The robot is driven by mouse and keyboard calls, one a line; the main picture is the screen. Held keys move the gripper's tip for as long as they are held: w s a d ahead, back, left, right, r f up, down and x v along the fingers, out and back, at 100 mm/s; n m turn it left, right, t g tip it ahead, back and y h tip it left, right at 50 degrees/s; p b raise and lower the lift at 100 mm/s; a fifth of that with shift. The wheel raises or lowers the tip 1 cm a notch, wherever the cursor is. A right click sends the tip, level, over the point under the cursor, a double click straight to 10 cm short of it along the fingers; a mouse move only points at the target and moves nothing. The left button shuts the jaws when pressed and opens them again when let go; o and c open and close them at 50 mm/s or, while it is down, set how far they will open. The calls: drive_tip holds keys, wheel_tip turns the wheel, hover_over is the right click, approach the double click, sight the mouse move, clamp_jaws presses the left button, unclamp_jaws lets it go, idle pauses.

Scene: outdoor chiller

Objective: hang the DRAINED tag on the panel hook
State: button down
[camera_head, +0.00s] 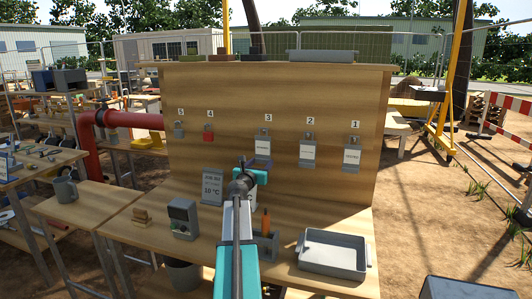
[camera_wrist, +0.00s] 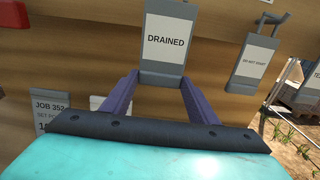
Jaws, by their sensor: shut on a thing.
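The DRAINED tag (camera_wrist: 165,42) is grey with a white label. In the wrist view its lower end sits between the two purple fingers of my gripper (camera_wrist: 161,80), which is shut on it. The tag is upright and its top is cut off by the picture edge. In the head view the tag (camera_head: 263,146) is in front of the wooden panel (camera_head: 240,90) under the number 3, just above my gripper (camera_head: 260,162). The hook there is not clear, so I cannot tell whether the tag is on it.
A DO NOT START tag (camera_wrist: 254,62) hangs to the right under number 2, and another tag (camera_head: 352,156) under 1. A red piece (camera_head: 208,136) is under 4. A job card (camera_head: 212,188), a grey tray (camera_head: 333,268) and a grey device (camera_head: 182,219) stand on the bench.

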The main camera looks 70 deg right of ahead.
drive_tip(key=shift+a, duration=0.7)
drive_tip(key=c, duration=1.3)
unclamp_jaws()
clamp_jaws()
drive_tip(key=shift+s, duration=0.1)
